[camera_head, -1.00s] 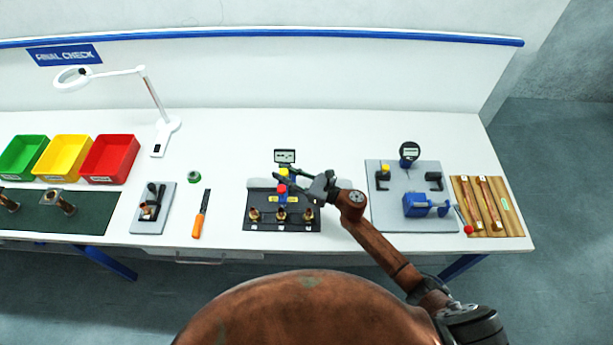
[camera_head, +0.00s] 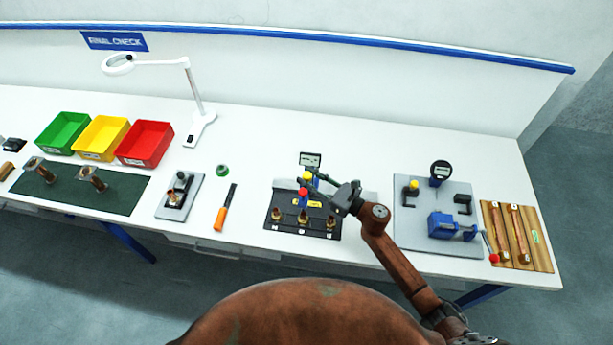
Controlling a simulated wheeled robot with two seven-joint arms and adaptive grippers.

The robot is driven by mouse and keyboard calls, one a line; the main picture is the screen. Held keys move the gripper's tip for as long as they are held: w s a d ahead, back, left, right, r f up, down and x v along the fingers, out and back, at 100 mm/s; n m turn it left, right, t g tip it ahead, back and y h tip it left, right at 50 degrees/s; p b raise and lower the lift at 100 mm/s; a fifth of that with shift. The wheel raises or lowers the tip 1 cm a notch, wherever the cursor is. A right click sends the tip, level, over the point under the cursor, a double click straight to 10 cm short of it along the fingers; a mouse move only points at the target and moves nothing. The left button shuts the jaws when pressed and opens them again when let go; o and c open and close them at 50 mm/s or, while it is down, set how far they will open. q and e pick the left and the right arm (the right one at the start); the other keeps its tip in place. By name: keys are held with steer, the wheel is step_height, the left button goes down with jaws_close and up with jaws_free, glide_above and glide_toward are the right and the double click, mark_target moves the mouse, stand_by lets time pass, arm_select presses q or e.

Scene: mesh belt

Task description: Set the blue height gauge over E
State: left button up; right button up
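The blue height gauge (camera_head: 314,187) stands upright behind the middle fitting of a black plate (camera_head: 327,230). It has a small display on top, a yellow part and a red knob. Three brass fittings (camera_head: 303,217) stand in a row at the plate's front, each with a white label too small to read. My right gripper (camera_head: 308,184) reaches in from the right, its fingers at the gauge's column and partly covering it. Whether they press on it is hidden. My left gripper is not in view.
A grey plate (camera_head: 409,236) with a dial gauge and blue clamp is right of my arm, beside a wooden rack (camera_head: 492,233). An orange-handled tool (camera_head: 221,217), green tape roll (camera_head: 222,170) and grey fixture (camera_head: 194,186) lie left. Coloured bins (camera_head: 147,145) stand farther left.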

steer(key=v, duration=1.1)
